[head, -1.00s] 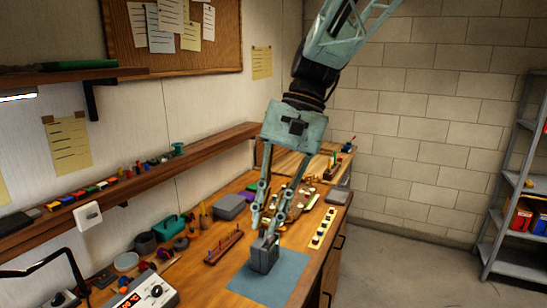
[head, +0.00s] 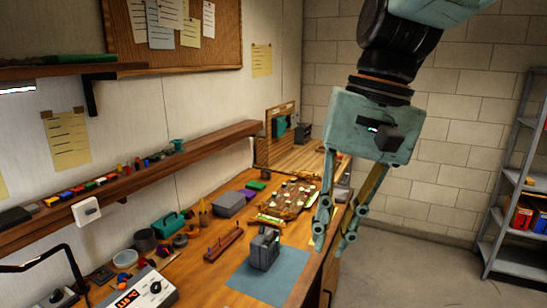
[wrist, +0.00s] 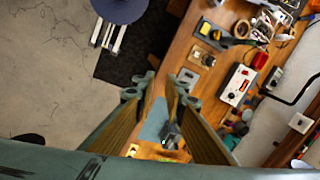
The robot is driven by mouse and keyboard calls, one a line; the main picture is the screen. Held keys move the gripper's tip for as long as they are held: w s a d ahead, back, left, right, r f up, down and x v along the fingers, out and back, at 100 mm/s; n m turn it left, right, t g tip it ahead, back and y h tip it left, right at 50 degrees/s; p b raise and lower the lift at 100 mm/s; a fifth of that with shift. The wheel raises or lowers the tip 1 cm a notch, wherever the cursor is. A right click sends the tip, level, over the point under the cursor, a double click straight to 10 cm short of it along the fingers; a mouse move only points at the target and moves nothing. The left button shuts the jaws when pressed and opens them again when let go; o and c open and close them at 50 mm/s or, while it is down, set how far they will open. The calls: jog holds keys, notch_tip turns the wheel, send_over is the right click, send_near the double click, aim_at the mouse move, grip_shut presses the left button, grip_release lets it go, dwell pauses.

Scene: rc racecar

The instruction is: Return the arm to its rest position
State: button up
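My gripper (head: 332,242) hangs in the air to the right of the workbench's blue mat, over the bench's front edge. Its fingers are apart with nothing between them. In the wrist view, my gripper (wrist: 162,88) also shows a gap between its fingers. A dark grey block-like part (head: 263,252) stands on the blue mat (head: 272,284), apart from the gripper. In the wrist view the grey part (wrist: 171,138) is partly hidden by a finger.
The bench (head: 215,264) holds a red rack (head: 223,244), a grey box (head: 229,204), a car chassis (head: 290,200) and a power supply (head: 145,292). A wall shelf (head: 130,185) runs along the left. A metal rack (head: 510,185) stands right; the floor between is clear.

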jog(key=s+d+f+n+t+h+b, duration=0.1)
jog(key=s+d+f+t, duration=0.1)
jog(key=s+d, duration=0.3)
jog(key=s+d+f+t+h+b, duration=0.1)
jog(key=s+d+f+t, duration=0.1)
jog(key=s+d, duration=0.4)
jog(key=shift+s+d+f+n, duration=0.15)
jog(key=shift+s+f+n, duration=0.3)
jog(key=shift+s, duration=2)
jog(key=shift+o, duration=0.2)
